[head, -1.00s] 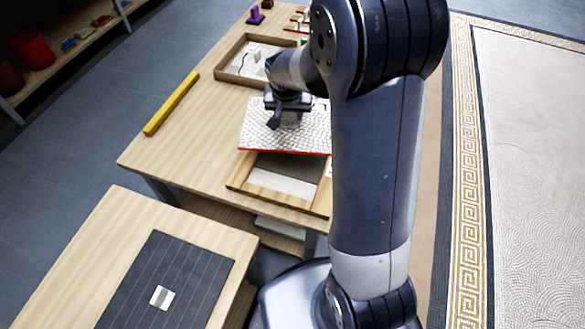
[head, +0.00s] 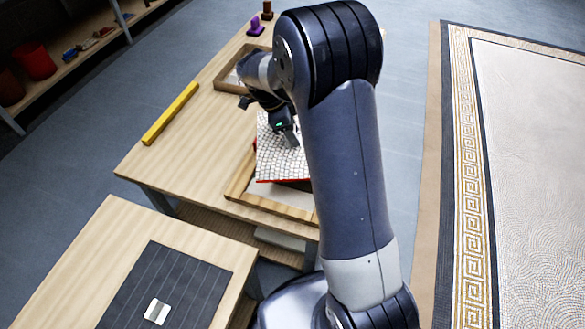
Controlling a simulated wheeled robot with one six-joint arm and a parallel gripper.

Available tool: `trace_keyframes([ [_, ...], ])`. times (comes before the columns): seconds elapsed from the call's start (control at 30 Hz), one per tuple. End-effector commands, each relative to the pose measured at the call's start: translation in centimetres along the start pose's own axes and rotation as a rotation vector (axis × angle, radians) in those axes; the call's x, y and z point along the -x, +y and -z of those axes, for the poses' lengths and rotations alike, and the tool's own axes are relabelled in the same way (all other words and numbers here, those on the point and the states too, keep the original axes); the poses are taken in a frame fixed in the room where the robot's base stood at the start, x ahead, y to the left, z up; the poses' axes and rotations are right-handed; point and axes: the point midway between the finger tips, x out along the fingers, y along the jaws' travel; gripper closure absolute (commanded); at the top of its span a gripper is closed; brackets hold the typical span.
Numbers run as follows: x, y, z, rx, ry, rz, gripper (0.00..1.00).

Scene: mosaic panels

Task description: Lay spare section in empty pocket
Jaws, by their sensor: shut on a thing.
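The spare section is a white mosaic panel (head: 279,163) with a red edge. My gripper (head: 289,137) is shut on it, near its upper middle. The panel is over the near wooden tray (head: 238,182), tilted and turned relative to it, and covers the tray's far part. A pale strip of the tray's floor (head: 284,205) shows in front of the panel's red edge. My arm hides the right side of the panel and tray. I cannot tell whether the panel touches the tray.
A second wooden tray (head: 221,79) stands farther back, partly hidden by my arm. A yellow bar (head: 171,114) lies along the table's left side. A purple piece (head: 255,27) stands at the back. A lower-left table holds a dark mat (head: 180,270) with a small pale block (head: 157,310).

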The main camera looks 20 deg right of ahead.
Motion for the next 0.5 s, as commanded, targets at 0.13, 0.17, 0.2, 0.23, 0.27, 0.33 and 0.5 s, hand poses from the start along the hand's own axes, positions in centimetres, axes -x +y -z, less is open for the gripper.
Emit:
trace_keyframes([
  [0.13, -0.2, 0.2, 0.0, -0.197, 0.004, -0.079, 1.00],
  [0.17, -0.2, 0.3, -0.1, -0.227, 0.005, -0.092, 1.00],
  [0.2, -0.2, 0.3, -0.1, -0.264, 0.005, -0.107, 1.00],
  [0.23, -0.2, 0.4, -0.1, -0.287, 0.006, -0.116, 1.00],
  [0.27, -0.2, 0.4, -0.1, -0.307, 0.006, -0.123, 1.00],
  [0.33, -0.3, 0.5, -0.1, -0.341, 0.007, -0.138, 1.00],
  [0.5, -2.5, 0.6, -1.0, -0.366, 0.010, -0.152, 1.00],
])
